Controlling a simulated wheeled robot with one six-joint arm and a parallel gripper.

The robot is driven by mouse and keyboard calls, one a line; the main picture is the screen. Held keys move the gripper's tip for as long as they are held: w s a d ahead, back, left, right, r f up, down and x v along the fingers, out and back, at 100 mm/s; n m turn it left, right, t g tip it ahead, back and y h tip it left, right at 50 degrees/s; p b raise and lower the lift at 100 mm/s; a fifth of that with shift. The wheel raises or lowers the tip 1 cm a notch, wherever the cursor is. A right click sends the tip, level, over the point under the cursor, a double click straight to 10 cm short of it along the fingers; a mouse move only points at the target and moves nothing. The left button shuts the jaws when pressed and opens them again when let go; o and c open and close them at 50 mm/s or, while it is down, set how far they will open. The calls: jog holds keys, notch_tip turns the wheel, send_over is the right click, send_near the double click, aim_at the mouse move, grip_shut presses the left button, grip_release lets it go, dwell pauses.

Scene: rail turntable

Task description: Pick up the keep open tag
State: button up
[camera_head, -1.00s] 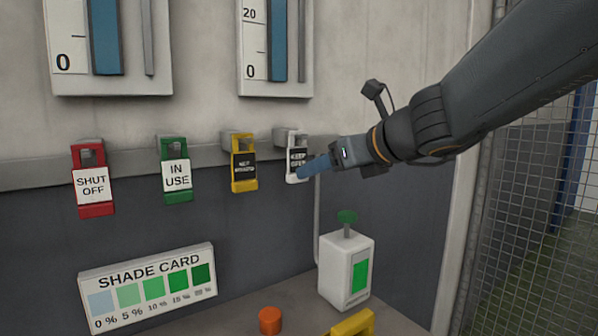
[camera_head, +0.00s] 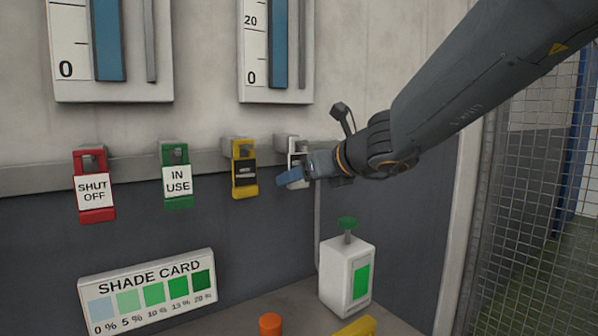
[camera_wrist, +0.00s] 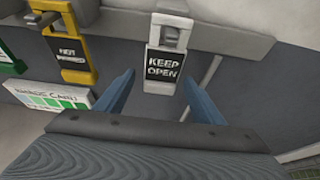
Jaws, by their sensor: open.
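The keep open tag (camera_wrist: 165,62) is white with a black label and hangs from a hook on the wall rail. In the head view the tag (camera_head: 296,150) is mostly hidden behind my gripper (camera_head: 289,178). In the wrist view my gripper (camera_wrist: 158,92) is open. Its two blue fingers stand to the left and right of the tag's lower part, with a gap on each side. Whether the fingertips reach as deep as the tag is hard to tell.
A yellow tag (camera_head: 244,170) hangs close on the left, then a green IN USE tag (camera_head: 177,175) and a red SHUT OFF tag (camera_head: 94,187). Below stand a white box (camera_head: 346,272) with a green knob and a shade card (camera_head: 150,290). A mesh fence (camera_head: 535,190) is at the right.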

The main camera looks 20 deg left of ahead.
jog(key=c, duration=1.1)
jog(key=shift+r, duration=0.1)
jog(key=s+d+r+p, duration=0.1)
jog(key=s+d+p, duration=0.1)
jog(key=s+d, duration=0.9)
jog(key=shift+s+d+r, duration=0.2)
jog(key=shift+s+d, duration=0.15)
jog(key=shift+d, duration=1)
jog(key=shift+r+p, duration=0.3)
jog(key=shift+p, duration=0.1)
jog(key=shift+s+d, duration=0.1)
jog(key=shift+d, duration=0.05)
